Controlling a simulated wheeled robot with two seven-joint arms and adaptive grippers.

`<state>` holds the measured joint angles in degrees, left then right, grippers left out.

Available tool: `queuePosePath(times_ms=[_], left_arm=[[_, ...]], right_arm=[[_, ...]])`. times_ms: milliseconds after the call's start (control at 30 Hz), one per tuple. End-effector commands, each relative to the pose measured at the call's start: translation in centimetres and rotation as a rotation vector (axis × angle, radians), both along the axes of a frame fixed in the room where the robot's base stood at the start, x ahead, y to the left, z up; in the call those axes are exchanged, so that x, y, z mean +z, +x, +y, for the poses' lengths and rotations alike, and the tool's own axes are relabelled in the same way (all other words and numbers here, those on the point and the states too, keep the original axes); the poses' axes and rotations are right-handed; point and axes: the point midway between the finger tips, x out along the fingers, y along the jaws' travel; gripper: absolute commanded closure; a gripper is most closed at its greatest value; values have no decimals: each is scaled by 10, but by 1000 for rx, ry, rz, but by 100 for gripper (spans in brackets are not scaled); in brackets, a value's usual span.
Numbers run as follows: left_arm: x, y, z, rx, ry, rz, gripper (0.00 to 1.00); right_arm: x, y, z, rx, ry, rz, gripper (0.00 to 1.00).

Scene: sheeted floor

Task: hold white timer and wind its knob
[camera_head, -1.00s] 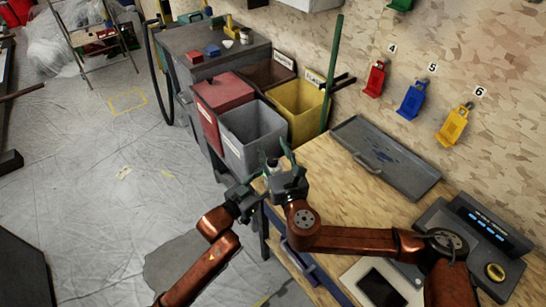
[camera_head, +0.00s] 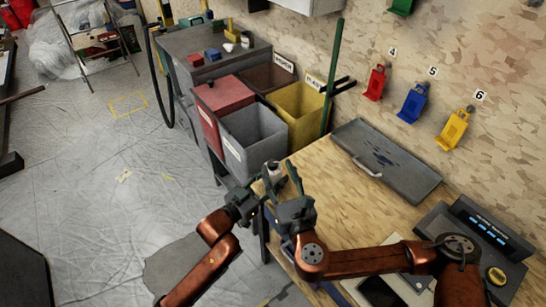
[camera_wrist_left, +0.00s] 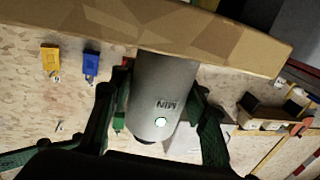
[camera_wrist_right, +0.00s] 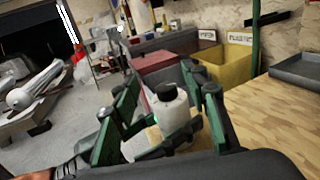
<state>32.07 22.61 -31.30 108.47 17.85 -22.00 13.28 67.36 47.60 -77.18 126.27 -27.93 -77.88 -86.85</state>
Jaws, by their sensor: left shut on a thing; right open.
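The white timer (camera_wrist_left: 165,85) is a pale cylinder with MIN lettering and a small lit spot. It stands between the green fingers of my left gripper (camera_wrist_left: 160,110), which is shut on it. In the right wrist view the timer (camera_wrist_right: 173,114) shows its black knob (camera_wrist_right: 166,90) on top. My right gripper (camera_wrist_right: 165,105) is open, with one finger to each side of the timer in that view; I cannot tell whether they touch it. In the head view the timer (camera_head: 273,172) is small and partly hidden by my left gripper (camera_head: 258,190) and right gripper (camera_head: 283,190).
The wooden workbench (camera_head: 345,215) lies to the right, with a grey tray (camera_head: 385,160) and a dark device (camera_head: 470,245) on it. Red, grey and yellow bins (camera_head: 298,108) stand behind the grippers. Open sheeted floor (camera_head: 90,220) lies to the left.

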Motion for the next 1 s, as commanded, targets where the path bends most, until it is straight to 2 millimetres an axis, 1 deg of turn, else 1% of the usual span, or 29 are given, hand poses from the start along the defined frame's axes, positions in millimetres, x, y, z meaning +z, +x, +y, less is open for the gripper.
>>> queuePosePath(times_ms=[33, 133, 200, 300, 367, 467, 700, 800, 900, 1000], left_arm=[[-1, 0, 0, 0, 1, 2, 86], [-1, 0, 0, 0, 1, 2, 86], [-1, 0, 0, 0, 1, 2, 86], [-1, 0, 0, -1, 1, 2, 86], [-1, 0, -1, -1, 1, 2, 86], [-1, 0, -1, -1, 1, 2, 86], [-1, 0, -1, -1, 0, 1, 86], [-1, 0, -1, -1, -1, 2, 86], [-1, 0, -1, -1, -1, 2, 86], [-1, 0, -1, -1, -1, 2, 86]], right_arm=[[-13, -15, -4, 5, -2, 4, 59], [-29, -38, -12, 9, 4, 5, 59], [-34, -47, -15, 12, 10, 6, 59], [-37, -46, -15, 13, 12, 5, 59], [-37, -40, -14, 12, 13, 3, 59], [-36, -23, -9, 11, 12, 2, 59], [-36, 23, 4, 10, 12, 1, 59], [-36, 39, 9, 11, 13, 3, 59], [-36, 51, 13, 12, 13, 3, 59], [-37, 59, 14, 11, 13, 5, 59]])
